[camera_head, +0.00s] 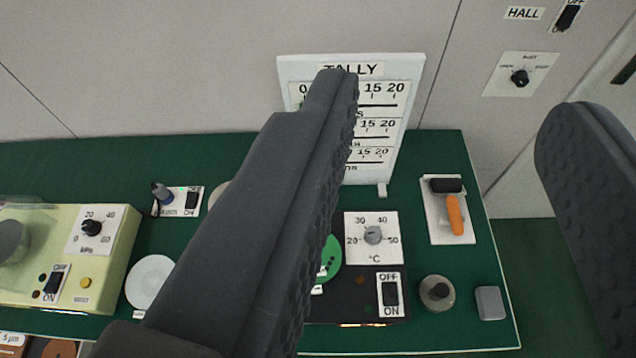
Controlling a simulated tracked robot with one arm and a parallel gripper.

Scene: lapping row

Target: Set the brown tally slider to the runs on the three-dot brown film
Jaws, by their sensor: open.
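The white TALLY board (408,68) stands upright at the back of the green bench. It has several scale rows, with 15 and 20 legible at the right ends. The left finger of my gripper (458,100) covers most of the board's left and middle, and I cannot make out a brown slider. My gripper is open, with its fingers wide apart and nothing between them. At the bottom left corner a brown piece marked 5 µm (12,340) and a brown round piece (60,349) are cut off by the frame. No three-dot mark or written runs can be read.
A pale green machine (118,238) with a kPa dial stands at left. A wall switch (568,16) is at top right.

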